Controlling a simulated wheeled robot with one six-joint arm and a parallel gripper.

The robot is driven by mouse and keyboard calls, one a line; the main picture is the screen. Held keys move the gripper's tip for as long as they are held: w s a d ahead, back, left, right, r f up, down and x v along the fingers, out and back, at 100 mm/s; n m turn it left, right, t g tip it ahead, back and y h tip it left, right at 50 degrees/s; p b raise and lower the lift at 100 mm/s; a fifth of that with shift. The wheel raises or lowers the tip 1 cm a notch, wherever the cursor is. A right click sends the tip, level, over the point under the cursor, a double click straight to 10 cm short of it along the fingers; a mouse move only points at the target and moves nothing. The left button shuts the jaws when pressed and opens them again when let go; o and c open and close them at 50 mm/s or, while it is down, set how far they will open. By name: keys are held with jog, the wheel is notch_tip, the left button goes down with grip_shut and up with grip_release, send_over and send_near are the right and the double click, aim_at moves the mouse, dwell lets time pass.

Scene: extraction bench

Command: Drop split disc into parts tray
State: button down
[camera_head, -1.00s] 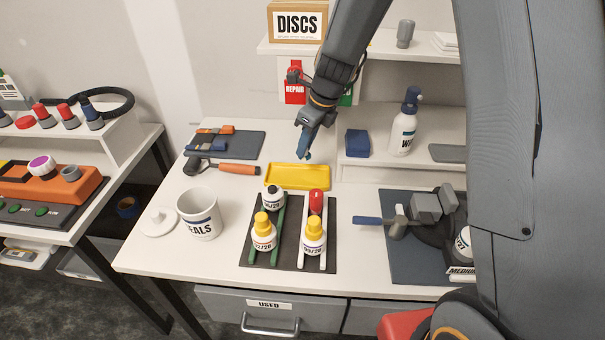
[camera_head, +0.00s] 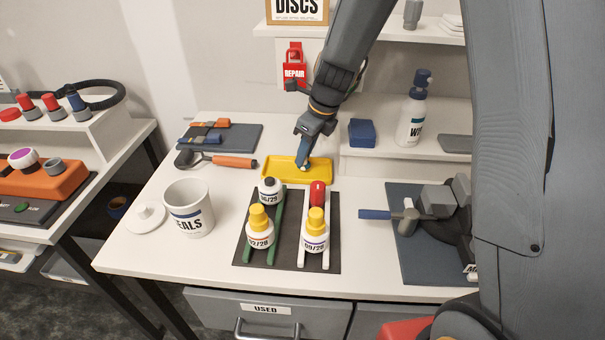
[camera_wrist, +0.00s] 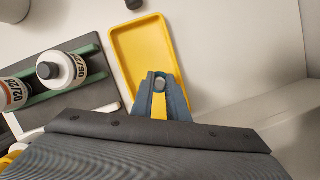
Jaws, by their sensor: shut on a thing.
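The yellow parts tray (camera_head: 272,173) lies flat on the white bench, behind the bottle rack, and also shows in the wrist view (camera_wrist: 138,38). My gripper (camera_head: 302,166) points down over the right part of the tray. In the wrist view its blue fingertips (camera_wrist: 160,82) are closed on a small pale grey piece, the split disc (camera_wrist: 159,85), over the tray's near end. The fingers hide most of the disc, so its split does not show. I cannot tell whether it touches the tray floor.
A dark rack (camera_head: 287,255) with several bottles stands in front of the tray. A white SEALS jar (camera_head: 188,210) stands at left, an orange-handled tool (camera_head: 232,161) behind it. A blue block (camera_head: 361,133) and a wash bottle (camera_head: 411,118) sit on the raised shelf at right.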

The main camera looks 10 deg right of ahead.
jog(key=c, duration=1.6)
grip_release()
jog(key=shift+c, duration=0.2)
jog(key=b+v, duration=0.1)
jog(key=v, duration=0.6)
jog(key=shift+r, duration=0.4)
jog(key=shift+s+d, duration=0.1)
